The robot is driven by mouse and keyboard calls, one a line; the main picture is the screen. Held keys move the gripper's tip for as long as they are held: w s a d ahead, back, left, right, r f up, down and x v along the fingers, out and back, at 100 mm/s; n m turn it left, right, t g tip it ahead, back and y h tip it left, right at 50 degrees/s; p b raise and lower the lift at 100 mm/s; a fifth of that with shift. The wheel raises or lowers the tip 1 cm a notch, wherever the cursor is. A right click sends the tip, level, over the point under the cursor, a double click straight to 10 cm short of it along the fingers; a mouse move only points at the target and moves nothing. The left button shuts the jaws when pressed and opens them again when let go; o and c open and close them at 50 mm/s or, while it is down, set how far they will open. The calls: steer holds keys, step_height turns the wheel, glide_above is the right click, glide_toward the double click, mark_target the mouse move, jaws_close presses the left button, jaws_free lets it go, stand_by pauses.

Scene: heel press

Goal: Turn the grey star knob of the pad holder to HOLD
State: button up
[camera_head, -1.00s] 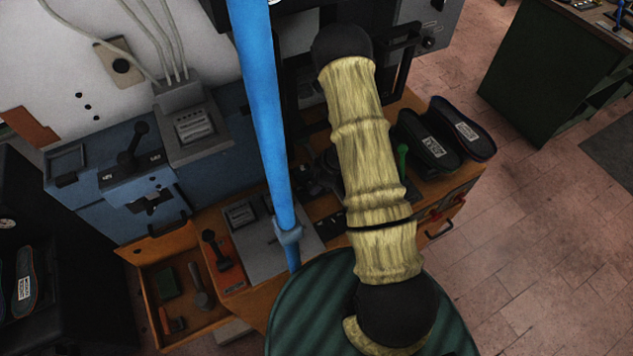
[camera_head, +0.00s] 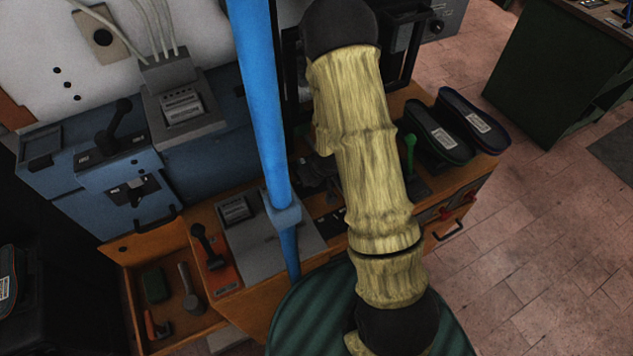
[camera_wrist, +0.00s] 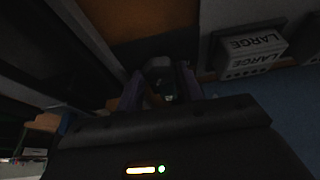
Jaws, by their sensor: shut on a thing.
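In the wrist view, the two dark fingers of my gripper (camera_wrist: 161,84) stand on either side of a small grey rounded thing, which appears to be the grey star knob (camera_wrist: 159,63), and are shut on it. The picture is very dark, so the knob's lobes, its pointer and the HOLD mark cannot be read. In the head view, my own yellow-sleeved arm covers my gripper, and I cannot make out the knob or the pad holder there.
A bench carries a black lever (camera_head: 207,246) on a red plate, a green lever (camera_head: 410,150) and dark insoles (camera_head: 437,137). An open drawer (camera_head: 137,318) holds tools. A blue pole (camera_head: 262,100) crosses the view. A block marked LARGE (camera_wrist: 250,48) is right of my gripper.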

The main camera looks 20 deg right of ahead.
steer(key=shift+w+a+r+m+h+b, duration=0.15)
steer(key=shift+m+h+b, duration=0.3)
steer(key=shift+m, duration=0.5)
steer(key=shift+a+f+m+h+b, duration=0.1)
steer(key=shift+m+h+b, duration=0.15)
steer(key=shift+m+b, duration=0.55)
steer(key=shift+r+m, duration=0.1)
steer(key=shift+m, duration=0.15)
steer(key=o, duration=1)
steer(key=v, duration=1.7)
steer(key=shift+s+p, duration=0.2)
steer(key=shift+p, duration=0.25)
steer(key=shift+r, duration=0.1)
steer(key=s+r+n+g, duration=0.1)
steer(key=s, duration=0.6)
steer(key=shift+s+d+r+n+g+y, duration=0.3)
steer(key=shift+s+d+r+n+g, duration=0.05)
steer(key=shift+s+d+n+g, duration=0.05)
